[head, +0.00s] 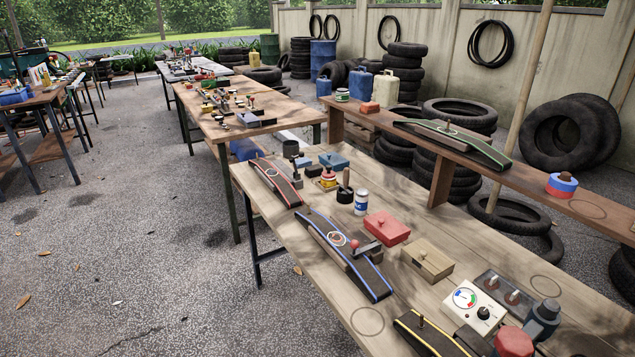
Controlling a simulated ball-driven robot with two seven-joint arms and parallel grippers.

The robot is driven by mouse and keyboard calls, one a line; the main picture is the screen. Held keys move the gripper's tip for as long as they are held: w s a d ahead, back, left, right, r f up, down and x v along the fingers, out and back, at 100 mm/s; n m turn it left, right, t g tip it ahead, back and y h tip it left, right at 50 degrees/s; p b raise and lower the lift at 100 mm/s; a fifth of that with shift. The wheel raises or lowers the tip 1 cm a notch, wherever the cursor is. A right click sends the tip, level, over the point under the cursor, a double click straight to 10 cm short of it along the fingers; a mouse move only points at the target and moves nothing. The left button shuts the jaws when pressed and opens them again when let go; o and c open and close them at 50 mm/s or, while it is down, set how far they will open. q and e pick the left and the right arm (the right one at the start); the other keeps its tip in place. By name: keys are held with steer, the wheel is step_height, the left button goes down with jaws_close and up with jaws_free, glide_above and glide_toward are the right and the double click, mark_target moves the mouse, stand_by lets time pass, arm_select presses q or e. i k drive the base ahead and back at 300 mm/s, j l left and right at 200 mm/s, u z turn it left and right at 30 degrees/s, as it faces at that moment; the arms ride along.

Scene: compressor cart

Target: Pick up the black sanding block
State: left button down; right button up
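I cannot tell for certain which object is the black sanding block. A dark block with a red knob (367,248) sits beside the blue-edged black ramp (350,258) on the near wooden table. A small round black piece with an upright handle (345,190) stands farther back, left of a blue and white can (361,202). A black cup-like piece (290,147) stands near the table's far end. Neither of my grippers shows in the head view.
The near table (455,288) also bears a red box (386,227), a tan box (427,259), a white gauge box (473,307) and red-edged and yellow-edged ramps. A raised shelf (535,180) runs along its right, with tyres behind. Open gravel floor (130,255) lies left.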

mark_target(312, 172)
steer(key=i+j+z, duration=0.1)
steer(key=j, duration=0.25)
steer(key=i+j, duration=0.25)
steer(key=j, duration=0.15)
steer(key=i+j+z, duration=0.15)
steer(key=j, duration=0.25)
